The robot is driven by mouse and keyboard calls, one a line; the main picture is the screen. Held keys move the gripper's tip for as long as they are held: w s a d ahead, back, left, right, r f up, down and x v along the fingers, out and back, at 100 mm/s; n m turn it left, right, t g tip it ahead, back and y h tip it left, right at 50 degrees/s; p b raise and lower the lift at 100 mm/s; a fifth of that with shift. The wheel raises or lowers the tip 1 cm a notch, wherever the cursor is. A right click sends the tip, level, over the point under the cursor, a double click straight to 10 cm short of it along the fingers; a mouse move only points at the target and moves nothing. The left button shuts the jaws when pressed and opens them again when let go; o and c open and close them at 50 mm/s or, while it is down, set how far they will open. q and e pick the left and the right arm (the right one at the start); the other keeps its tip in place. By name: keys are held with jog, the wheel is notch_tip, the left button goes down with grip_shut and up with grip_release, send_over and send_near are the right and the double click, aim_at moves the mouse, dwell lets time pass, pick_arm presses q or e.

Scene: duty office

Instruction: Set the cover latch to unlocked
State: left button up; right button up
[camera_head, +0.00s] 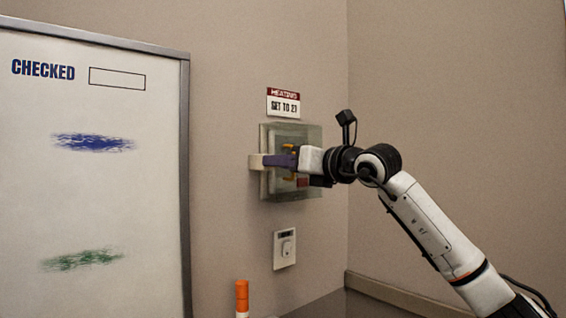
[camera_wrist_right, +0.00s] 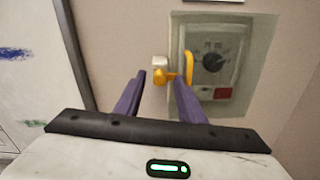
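A clear cover (camera_head: 308,135) stands over a heating control box on the wall; it also shows in the right wrist view (camera_wrist_right: 236,22). Behind it are a dark round dial (camera_wrist_right: 213,62) and a red block (camera_wrist_right: 223,93). The cover's left side carries a yellow handle (camera_wrist_right: 189,68). Beside it is a yellow latch piece (camera_wrist_right: 171,76) next to a pale block (camera_wrist_right: 160,62). My right gripper (camera_head: 272,161) is at the cover's left side, fingers apart. In the wrist view its purple fingertips (camera_wrist_right: 160,78) lie either side of the latch piece; contact is unclear. My left gripper is out of view.
A small wall switch (camera_head: 284,248) sits below. A whiteboard (camera_head: 90,200) fills the left. An orange and white post (camera_head: 242,297) stands low in front.

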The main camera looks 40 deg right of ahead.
grip_shut()
jog(key=shift+n, duration=0.4)
jog(key=shift+n+p, duration=2.05)
jog(key=shift+n, duration=6.65)
grip_release()
